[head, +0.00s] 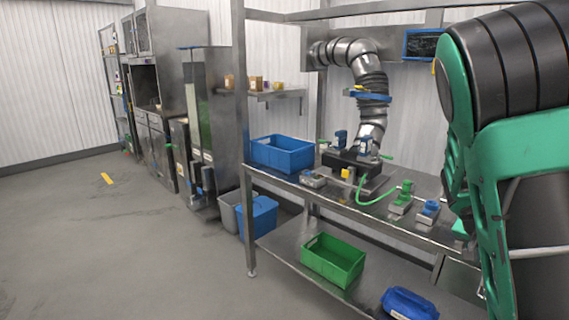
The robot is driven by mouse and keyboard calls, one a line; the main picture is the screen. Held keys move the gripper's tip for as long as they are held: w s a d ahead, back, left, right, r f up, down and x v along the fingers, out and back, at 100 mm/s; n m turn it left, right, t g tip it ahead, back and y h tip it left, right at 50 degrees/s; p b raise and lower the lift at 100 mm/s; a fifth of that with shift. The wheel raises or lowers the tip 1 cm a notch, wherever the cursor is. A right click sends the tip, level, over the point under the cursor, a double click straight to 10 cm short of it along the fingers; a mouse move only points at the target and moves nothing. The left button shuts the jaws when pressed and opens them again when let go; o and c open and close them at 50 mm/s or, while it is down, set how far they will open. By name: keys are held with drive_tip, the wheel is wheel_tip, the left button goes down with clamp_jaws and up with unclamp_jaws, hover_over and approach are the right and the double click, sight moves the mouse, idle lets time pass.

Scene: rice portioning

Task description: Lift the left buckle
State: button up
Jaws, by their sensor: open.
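On the steel table (318,194) stands a dark boxy device (350,163) under a ribbed metal duct. Small blue-and-grey fittings sit on its left side (340,138) and right side (366,146). They may be buckles, but they are too small to tell, and I cannot make out whether the left one is closed or raised. A yellow part (346,173) is on the device's front, and a green hose curves down beside it. My green and black arm fills the right side of the head view, well in front of the device. My gripper is not visible.
A blue bin (282,154) stands on the table's left end. Small green (402,198) and blue (428,212) fittings lie to the right. A green crate (333,260) and blue container (408,303) are on the lower shelf.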

drive_tip(key=s+a+f+n+g+y, duration=0.15)
drive_tip(key=s+a+y, duration=0.3)
drive_tip(key=s, duration=0.55)
drive_tip(key=s+a+r+n+y, duration=0.1)
drive_tip(key=s+a+r+n, duration=0.1)
drive_tip(key=s+a, duration=0.3)
drive_tip(key=s+a+r+n+y, duration=0.1)
drive_tip(key=s+a+r, duration=0.3)
drive_tip(key=s, duration=0.7)
drive_tip(key=shift+s+a+r+n+y, duration=0.2)
drive_tip(key=shift+a+r+n+y, duration=0.2)
drive_tip(key=shift+a, duration=0.35)
drive_tip(key=shift+g, duration=0.25)
drive_tip(key=shift+w+f, duration=0.25)
drive_tip(key=shift+w, duration=0.4)
